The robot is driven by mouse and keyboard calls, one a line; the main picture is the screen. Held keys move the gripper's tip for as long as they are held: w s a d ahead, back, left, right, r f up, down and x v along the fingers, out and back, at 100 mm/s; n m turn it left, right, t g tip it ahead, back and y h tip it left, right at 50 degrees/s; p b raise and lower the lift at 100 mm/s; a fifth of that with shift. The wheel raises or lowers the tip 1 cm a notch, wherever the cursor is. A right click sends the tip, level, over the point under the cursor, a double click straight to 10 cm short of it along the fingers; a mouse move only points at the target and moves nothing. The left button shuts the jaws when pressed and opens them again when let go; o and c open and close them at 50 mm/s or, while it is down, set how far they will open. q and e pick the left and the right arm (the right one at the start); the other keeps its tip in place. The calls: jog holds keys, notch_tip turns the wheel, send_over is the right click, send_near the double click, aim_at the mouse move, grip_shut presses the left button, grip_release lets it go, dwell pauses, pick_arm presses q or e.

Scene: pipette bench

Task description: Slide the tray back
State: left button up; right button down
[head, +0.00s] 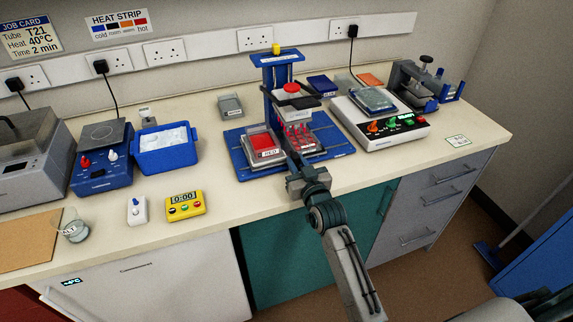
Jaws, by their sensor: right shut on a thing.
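The blue pipetting stand (283,95) stands at the middle of the bench, its press head above a base plate. On the base a tray (284,158) holds a red box marked RED (264,147) and a rack of red-filled tubes (299,137). The tray sits toward the front of the stand. My right gripper (295,166) comes from the front and is shut on the tray's front edge; its jaws hide that part. My left gripper is not in view.
Left of the stand are a blue ice tub (167,149), a yellow timer (185,206) and a small white device (137,210). Right of it is a white machine with coloured knobs (390,125). A grey box (231,105) stands behind left. Bench is clear along the front right.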

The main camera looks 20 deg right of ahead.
jog(key=d, duration=0.9)
jog(key=shift+w+d, duration=0.2)
jog(key=shift+r, duration=0.1)
